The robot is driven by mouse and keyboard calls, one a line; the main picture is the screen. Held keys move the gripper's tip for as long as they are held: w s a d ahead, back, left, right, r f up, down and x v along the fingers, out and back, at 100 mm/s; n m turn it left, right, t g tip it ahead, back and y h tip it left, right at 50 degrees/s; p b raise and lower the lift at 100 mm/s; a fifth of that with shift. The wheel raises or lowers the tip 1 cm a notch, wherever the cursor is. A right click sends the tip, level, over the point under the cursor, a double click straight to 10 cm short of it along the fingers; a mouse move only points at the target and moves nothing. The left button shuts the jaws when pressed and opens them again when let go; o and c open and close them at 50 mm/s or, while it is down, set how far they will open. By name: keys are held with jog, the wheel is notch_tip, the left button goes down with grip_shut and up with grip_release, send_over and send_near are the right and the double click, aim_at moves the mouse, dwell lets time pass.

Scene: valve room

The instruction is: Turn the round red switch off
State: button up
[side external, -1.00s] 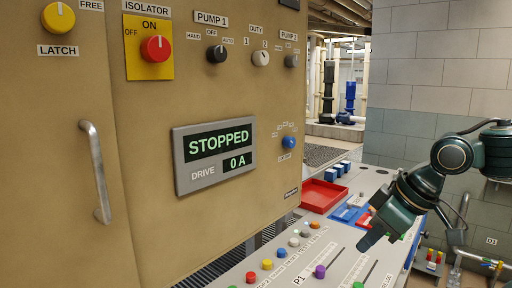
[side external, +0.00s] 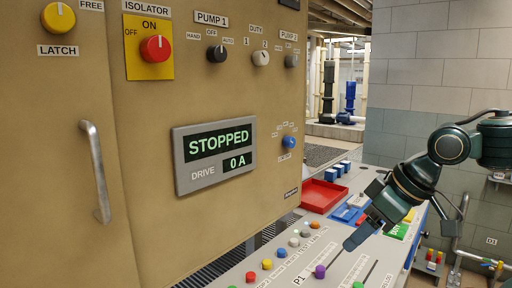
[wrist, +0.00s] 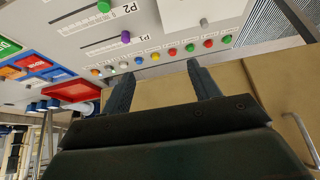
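The round red switch (side external: 155,48) sits on a yellow plate (side external: 163,73) marked ISOLATOR, at the upper left of the tan cabinet. Its white mark points up, toward ON; OFF is printed to its left. It does not show in the wrist view. My gripper (side external: 354,240) is well to the right of and below the switch, over the sloping console, pointing down and left. In the wrist view my gripper (wrist: 160,68) has its two fingers spread apart with nothing between them.
The cabinet front carries a handle (side external: 96,172), a display (side external: 215,154) reading STOPPED, a yellow LATCH knob (side external: 58,17), a black PUMP 1 knob (side external: 216,53) and a blue knob (side external: 289,142). The console has sliders, several coloured buttons and a red tray (side external: 323,195). Space before the cabinet is clear.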

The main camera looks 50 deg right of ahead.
jog(key=w+a+r+m+t+y, duration=0.1)
jog(key=w+a+r+t, duration=0.15)
jog(key=w+r, duration=0.4)
jog(key=w+a+r+m+t, duration=0.1)
jog(key=w+a+r+t, duration=0.2)
jog(key=r, duration=0.7)
jog(key=m+t+y, duration=0.2)
jog(key=m+y, duration=0.2)
send_near(161, 48)
jog(key=v, duration=0.4)
jog(key=shift+s+a, duration=0.1)
jog(key=shift+s, duration=0.15)
jog(key=shift+w+f, duration=0.1)
jog(key=x, duration=1.3)
jog(key=shift+w, duration=0.4)
jog(key=c, duration=1)
